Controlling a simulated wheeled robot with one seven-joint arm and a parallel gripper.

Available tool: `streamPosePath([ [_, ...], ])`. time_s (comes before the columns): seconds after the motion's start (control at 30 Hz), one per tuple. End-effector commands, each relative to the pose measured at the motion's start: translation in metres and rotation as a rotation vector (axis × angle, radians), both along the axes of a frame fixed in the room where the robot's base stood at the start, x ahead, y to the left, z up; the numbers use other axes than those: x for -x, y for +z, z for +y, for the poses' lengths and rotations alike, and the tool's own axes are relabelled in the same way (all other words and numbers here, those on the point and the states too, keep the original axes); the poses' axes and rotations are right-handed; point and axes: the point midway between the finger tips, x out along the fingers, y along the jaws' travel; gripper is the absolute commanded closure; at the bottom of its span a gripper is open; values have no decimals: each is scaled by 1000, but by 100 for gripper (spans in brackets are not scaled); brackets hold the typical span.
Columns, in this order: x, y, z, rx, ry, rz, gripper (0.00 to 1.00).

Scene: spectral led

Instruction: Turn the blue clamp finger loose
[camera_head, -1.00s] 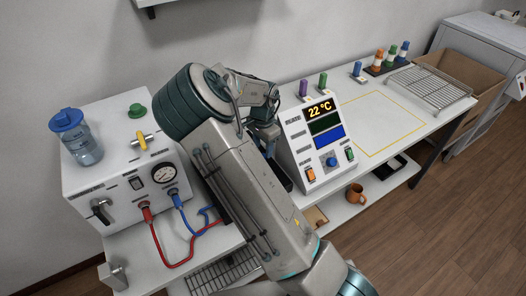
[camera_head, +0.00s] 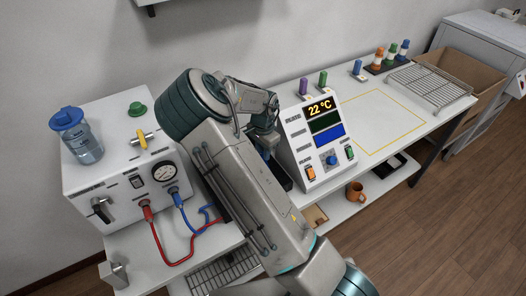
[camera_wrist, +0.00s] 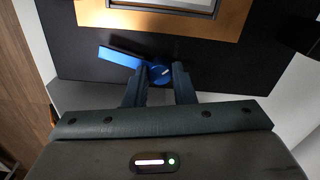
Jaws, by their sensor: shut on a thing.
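The blue clamp finger (camera_wrist: 122,58) shows in the wrist view as a flat bar. It slants from upper left down to a round blue hub at its right end. It lies on a dark surface below a copper-coloured frame with a pale plate inside. My gripper (camera_wrist: 160,76) has its two dark fingers on either side of the round hub and is shut on it. The bar sticks out to the left of the fingers. In the head view my arm hides most of the clamp area.
The temperature panel reading 22 °C (camera_head: 316,150) stands close to the right of my wrist. The white unit with a gauge, red and blue hoses (camera_head: 120,170) stands at the left. The yellow-outlined bench area (camera_head: 385,120) is clear.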

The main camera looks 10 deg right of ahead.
Motion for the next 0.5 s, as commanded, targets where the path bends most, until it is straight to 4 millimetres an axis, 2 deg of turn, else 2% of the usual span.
streamPosePath([
  [0.2,-1,-1,0,-2,98,-3,100],
  [0.47,-1,1,0,0,107,-4,100],
  [0.5,-1,1,0,0,107,-4,74],
])
